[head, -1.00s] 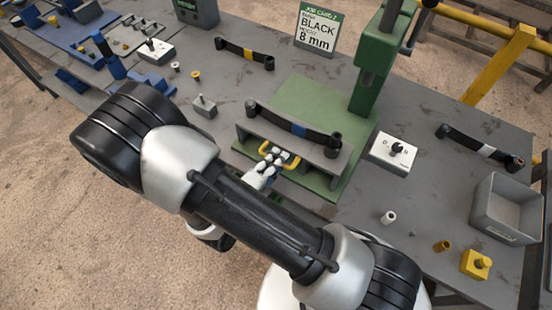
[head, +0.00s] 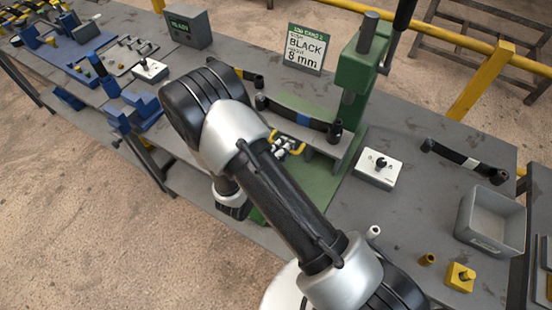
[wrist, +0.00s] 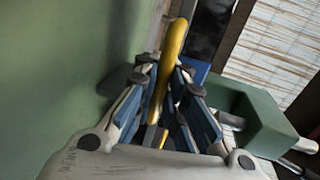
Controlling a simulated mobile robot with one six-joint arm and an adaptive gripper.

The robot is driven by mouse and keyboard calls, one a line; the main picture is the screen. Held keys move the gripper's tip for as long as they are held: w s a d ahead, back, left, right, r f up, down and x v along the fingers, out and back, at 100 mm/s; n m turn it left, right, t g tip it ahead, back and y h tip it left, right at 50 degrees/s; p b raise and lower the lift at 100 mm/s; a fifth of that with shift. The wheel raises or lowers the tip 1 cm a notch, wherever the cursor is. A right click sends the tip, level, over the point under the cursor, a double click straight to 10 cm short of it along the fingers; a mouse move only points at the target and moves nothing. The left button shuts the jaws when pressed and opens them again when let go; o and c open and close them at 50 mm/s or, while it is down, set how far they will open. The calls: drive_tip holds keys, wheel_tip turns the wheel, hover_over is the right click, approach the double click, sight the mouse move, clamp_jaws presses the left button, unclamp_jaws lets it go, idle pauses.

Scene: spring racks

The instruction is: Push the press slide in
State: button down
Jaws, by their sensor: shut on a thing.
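The press slide (head: 319,144) is a grey plate on the green press base (head: 321,183). It carries a black link (head: 288,112) with a blue band, lying along it below the green press column (head: 359,75). A yellow handle (head: 298,149) is on the slide's front. My gripper (head: 283,146) is shut on this handle, partly hidden by my arm in the head view. In the wrist view my gripper's fingers (wrist: 165,100) stand either side of the yellow handle bar (wrist: 173,45). The slide's left front is hidden by my arm.
A white switch box (head: 378,171) is right of the press. A job card (head: 304,49) stands behind. Blue fixtures are at left.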

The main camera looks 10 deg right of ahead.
sight(290, 137)
drive_tip(key=shift+w+d+r, duration=0.15)
drive_tip(key=shift+w+d, duration=1.6)
drive_tip(key=shift+w, duration=0.05)
drive_tip(key=c, duration=1.7)
unclamp_jaws()
drive_tip(key=v, duration=1.2)
